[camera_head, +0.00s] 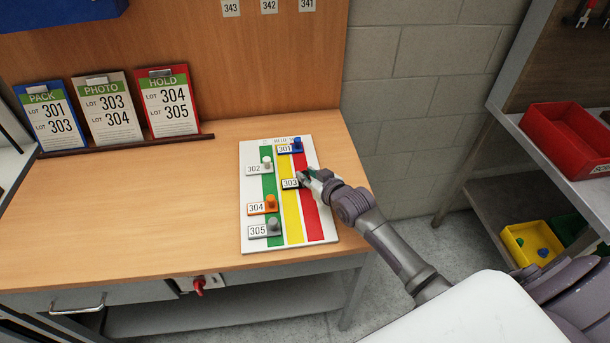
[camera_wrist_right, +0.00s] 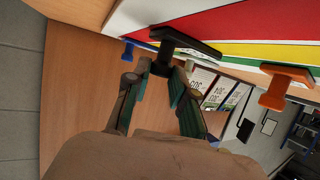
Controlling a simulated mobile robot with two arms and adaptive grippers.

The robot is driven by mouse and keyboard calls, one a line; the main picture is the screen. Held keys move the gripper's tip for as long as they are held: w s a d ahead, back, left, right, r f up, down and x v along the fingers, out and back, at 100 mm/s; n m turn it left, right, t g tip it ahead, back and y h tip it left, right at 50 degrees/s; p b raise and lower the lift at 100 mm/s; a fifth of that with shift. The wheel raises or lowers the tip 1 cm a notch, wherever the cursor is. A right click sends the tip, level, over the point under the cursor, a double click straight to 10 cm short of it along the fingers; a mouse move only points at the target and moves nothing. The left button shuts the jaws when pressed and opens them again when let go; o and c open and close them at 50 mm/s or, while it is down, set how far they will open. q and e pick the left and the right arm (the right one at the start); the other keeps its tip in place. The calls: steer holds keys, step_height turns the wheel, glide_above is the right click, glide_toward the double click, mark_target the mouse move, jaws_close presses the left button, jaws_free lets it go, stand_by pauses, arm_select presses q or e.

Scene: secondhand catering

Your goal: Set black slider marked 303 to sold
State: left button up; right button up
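The task board (camera_head: 312,232) lies on the desk with green, yellow and red columns; its header is too small to read fully. The black slider's 303 label (camera_head: 290,183) is over the yellow column, while its hidden knob appears over the red column (camera_head: 309,213). My right gripper (camera_head: 307,177) is at this slider, coming from the right. In the wrist view the black slider (camera_wrist_right: 192,44) has its knob between the two fingertips (camera_wrist_right: 162,70), which appear closed against it. My left gripper is not in view.
Blue slider 301 (camera_head: 297,145) sits just above, over red. White 302 (camera_head: 266,162), orange 304 (camera_head: 271,203) and grey 305 (camera_head: 273,225) are over green. Lot cards, PACK (camera_head: 50,115), PHOTO (camera_head: 111,108) and HOLD (camera_head: 167,101), stand behind left. Desk left of the board is clear.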

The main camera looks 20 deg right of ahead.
steer(key=o, duration=0.4)
steer(key=shift+d, duration=0.3)
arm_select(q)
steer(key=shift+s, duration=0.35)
arm_select(e)
steer(key=shift+s, duration=0.2)
steer(key=shift+s+r, duration=0.15)
steer(key=shift+s, duration=0.25)
steer(key=v, duration=1.1)
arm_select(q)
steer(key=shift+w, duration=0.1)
arm_select(e)
steer(key=shift+w, duration=0.1)
